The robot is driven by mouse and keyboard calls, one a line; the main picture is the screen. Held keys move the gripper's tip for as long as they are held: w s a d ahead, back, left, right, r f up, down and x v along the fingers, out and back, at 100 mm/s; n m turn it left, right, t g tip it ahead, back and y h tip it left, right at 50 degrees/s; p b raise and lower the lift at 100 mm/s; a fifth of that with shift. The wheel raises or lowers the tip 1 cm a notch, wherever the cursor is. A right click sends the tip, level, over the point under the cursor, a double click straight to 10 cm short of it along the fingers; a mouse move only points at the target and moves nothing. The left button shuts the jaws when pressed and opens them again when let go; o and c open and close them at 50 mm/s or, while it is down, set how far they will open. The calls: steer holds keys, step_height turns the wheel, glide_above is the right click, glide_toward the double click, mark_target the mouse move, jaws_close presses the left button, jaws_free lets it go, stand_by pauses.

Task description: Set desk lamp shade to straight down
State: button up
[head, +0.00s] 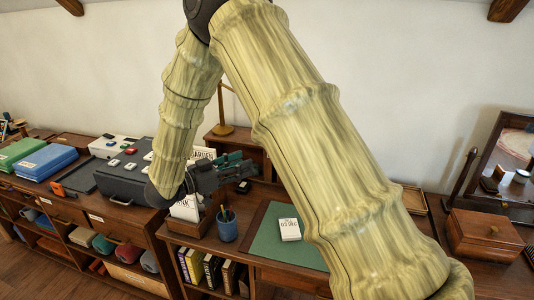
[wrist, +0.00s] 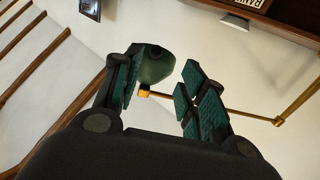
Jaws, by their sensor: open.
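The desk lamp has a brass stand (head: 221,105) on a round base in the head view, partly behind my arm. In the wrist view its dark green rounded shade (wrist: 156,66) shows beside the left finger, which covers part of it. A jointed brass lamp arm (wrist: 240,112) runs from the shade to the right, behind the right finger. I cannot tell the shade's exact tilt. My gripper (head: 243,170) is open above the desk in the head view. In the wrist view my gripper (wrist: 163,68) has its teal-padded fingers apart, with the shade visible partly in the gap; contact is unclear.
A blue pen cup (head: 227,230) and a green desk mat (head: 268,245) with a white card block (head: 289,229) are below my gripper. A dark case (head: 125,173) stands at left. A wooden box (head: 484,235) and mirror stand at right. My arm hides much of the desk's middle.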

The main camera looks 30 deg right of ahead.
steer(key=d+p, duration=0.2)
steer(key=d, duration=0.9)
steer(key=shift+r+g+p, duration=0.25)
steer(key=shift+g+p, duration=0.05)
steer(key=shift+p, duration=0.1)
steer(key=shift+s, duration=0.1)
jaws_close()
